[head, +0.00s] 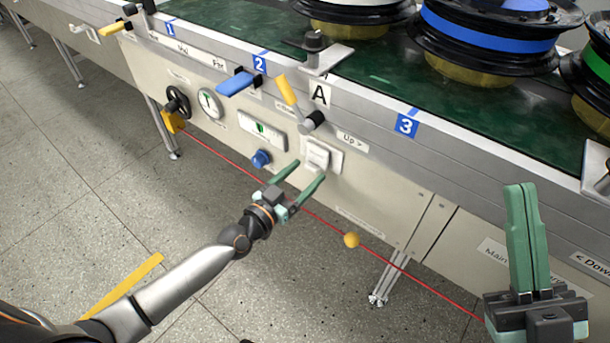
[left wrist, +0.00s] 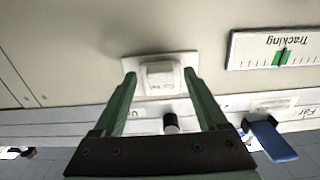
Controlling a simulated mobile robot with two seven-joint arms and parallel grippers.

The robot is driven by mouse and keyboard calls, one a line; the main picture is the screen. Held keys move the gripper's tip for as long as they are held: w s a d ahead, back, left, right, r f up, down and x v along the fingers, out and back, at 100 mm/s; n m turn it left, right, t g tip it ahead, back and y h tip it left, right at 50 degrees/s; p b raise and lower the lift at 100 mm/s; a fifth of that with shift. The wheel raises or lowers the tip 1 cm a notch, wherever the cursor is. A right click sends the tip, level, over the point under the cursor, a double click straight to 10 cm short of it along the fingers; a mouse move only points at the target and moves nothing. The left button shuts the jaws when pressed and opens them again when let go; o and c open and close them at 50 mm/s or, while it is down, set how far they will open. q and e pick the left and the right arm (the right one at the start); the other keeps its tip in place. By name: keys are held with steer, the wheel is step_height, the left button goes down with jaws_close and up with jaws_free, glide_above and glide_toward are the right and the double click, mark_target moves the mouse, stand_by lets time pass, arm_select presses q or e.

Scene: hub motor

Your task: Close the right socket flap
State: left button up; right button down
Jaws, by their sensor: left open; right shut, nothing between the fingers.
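A white socket with a box-like cover (head: 317,155) is mounted on the beige side panel of the conveyor, below the "Up" label. In the left wrist view the socket (left wrist: 160,77) lies straight ahead between my fingertips, with its backing plate wider than the cover. I cannot tell whether its flap is raised or flat. My left gripper (head: 305,174) is open and empty, pointing at the socket from just below it; contact cannot be made out. My right gripper (head: 521,188) is shut and empty, upright at the lower right, away from the socket.
A yellow-handled lever (head: 286,90) and a blue knob (head: 261,158) are near the socket. A blue-handled lever (head: 236,83) sits further left. A red cord with a yellow ball (head: 351,240) runs below the socket. Wheel hubs (head: 490,40) stand on the green belt.

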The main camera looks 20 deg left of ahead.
arm_select(q)
steer(key=shift+w+d, duration=0.1)
steer(key=shift+w, duration=0.2)
steer(key=shift+c, duration=0.2)
jaws_close()
stand_by(0.3)
